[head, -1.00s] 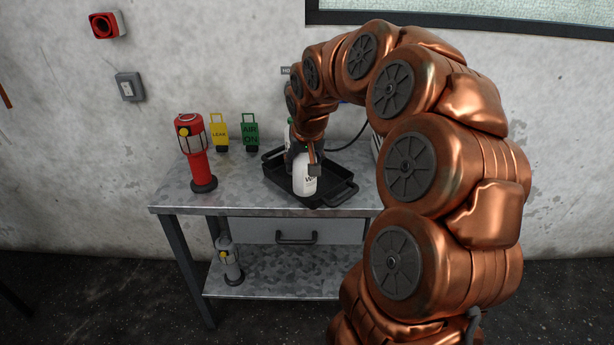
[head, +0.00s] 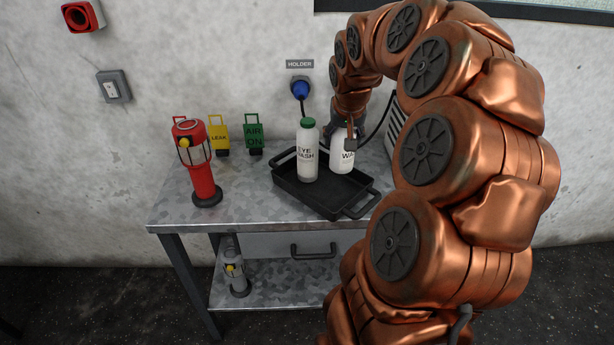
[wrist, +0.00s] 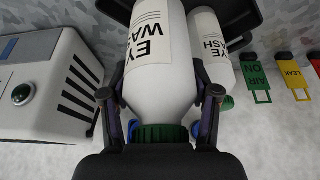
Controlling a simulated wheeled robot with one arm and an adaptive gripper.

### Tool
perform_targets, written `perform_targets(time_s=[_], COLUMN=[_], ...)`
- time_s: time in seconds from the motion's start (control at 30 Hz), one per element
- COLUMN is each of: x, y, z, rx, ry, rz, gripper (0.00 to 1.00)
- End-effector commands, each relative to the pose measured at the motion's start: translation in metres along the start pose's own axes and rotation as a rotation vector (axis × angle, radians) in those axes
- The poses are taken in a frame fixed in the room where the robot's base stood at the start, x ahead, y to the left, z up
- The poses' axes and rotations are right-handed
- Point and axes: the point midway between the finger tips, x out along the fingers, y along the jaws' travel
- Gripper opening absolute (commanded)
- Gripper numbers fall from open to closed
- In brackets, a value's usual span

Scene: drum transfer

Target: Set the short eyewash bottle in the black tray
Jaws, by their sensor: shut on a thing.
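Two white eyewash bottles show. One (head: 307,160), with a green cap, stands upright in the left part of the black tray (head: 345,200). The other (head: 342,158) is in my gripper (head: 350,138), over the right rear part of the tray; its top is hidden behind the gripper.
A red lamp (head: 203,175), a yellow LEAK tag (head: 219,135) and a green AIR ON tag (head: 254,134) stand left of the tray on the metal table (head: 240,205). A blue-ended hose (head: 300,90) hangs behind. A light vented box (wrist: 50,85) is on the other side.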

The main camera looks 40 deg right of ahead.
Motion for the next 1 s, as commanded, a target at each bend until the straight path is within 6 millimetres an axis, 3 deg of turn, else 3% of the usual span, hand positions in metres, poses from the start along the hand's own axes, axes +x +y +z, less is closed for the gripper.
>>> perform_targets(time_s=[0.17, 0.4, 0.9, 1.0], x=[0.008, 0.041, 0.09, 0.092], y=[-0.004, -0.011, -0.009, -0.009], z=[0.003, 0.018, 0.038, 0.038], rx=[-0.008, -0.019, -0.018, -0.017], ry=[0.0, -0.004, -0.003, 0.001], rz=[-0.002, -0.008, -0.006, -0.007], gripper=[0.11, 0.11, 0.11, 0.11])
